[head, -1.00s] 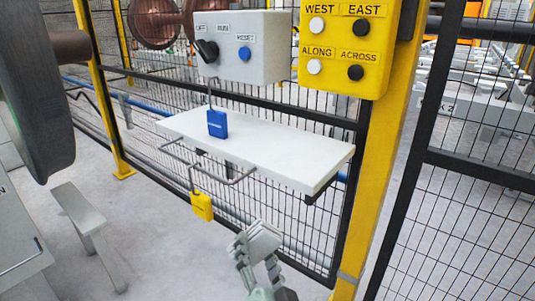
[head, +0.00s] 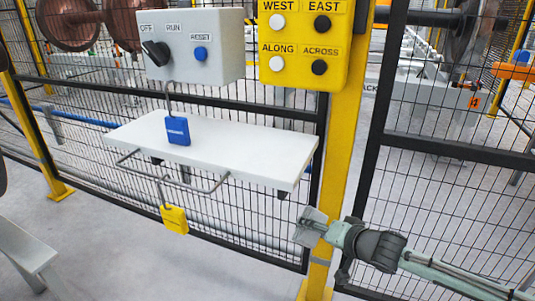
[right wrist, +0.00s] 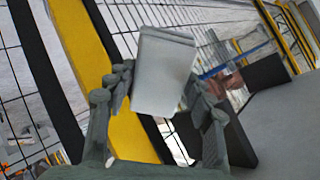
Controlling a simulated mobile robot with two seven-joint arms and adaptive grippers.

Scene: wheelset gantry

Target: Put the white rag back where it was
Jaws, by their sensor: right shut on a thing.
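The white rag (right wrist: 163,75) is folded into a flat, pale grey-white piece. My right gripper (right wrist: 160,105) is shut on it, with a finger on each side. In the head view the rag (head: 308,224) shows small at the tip of my right gripper (head: 314,229), in front of the yellow post and just below and right of the shelf's right end. The white shelf (head: 235,152) is fixed to the mesh fence, and most of its top is bare. My left gripper is not in view.
A blue padlock (head: 177,131) hangs at the shelf's left part, and a yellow padlock (head: 174,219) hangs from the rail (head: 190,184) below. A grey switch box (head: 195,45) and yellow button panel (head: 303,45) are above. The yellow post (head: 340,150) stands right of the shelf.

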